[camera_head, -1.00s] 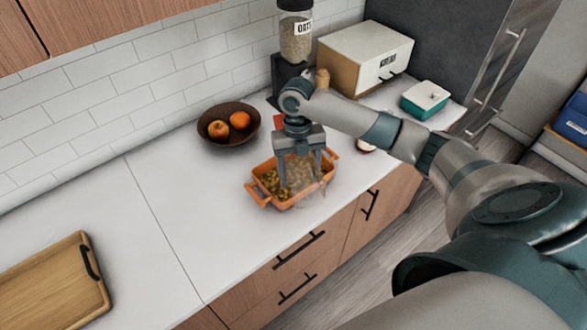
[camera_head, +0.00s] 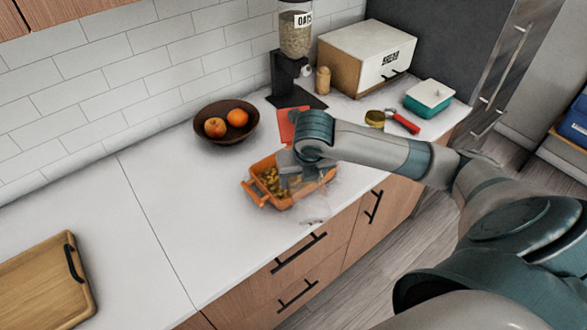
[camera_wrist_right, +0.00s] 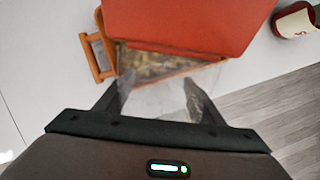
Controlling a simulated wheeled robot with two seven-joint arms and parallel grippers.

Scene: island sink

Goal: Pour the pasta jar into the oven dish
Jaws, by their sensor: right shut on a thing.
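The orange oven dish (camera_head: 262,199) sits on the white counter with yellowish pasta (camera_head: 270,181) in it. My right gripper (camera_head: 292,178) is low over the dish, tilted, and partly hidden by its wrist. It is shut on the clear pasta jar (camera_head: 322,197), which is faint and hard to outline over the dish's right side and the counter in front. In the right wrist view, the fingers (camera_wrist_right: 160,97) are spread around the clear jar (camera_wrist_right: 150,92), with the dish (camera_wrist_right: 95,58) and pasta beyond. My left gripper is out of view.
A red flat thing (camera_head: 286,122) lies behind the wrist; a large red surface (camera_wrist_right: 190,22) hides part of the dish in the wrist view. Around are a fruit bowl (camera_head: 225,136), oats dispenser (camera_head: 296,32), bread box (camera_head: 345,62), teal container (camera_head: 428,101) and cutting board (camera_head: 50,285).

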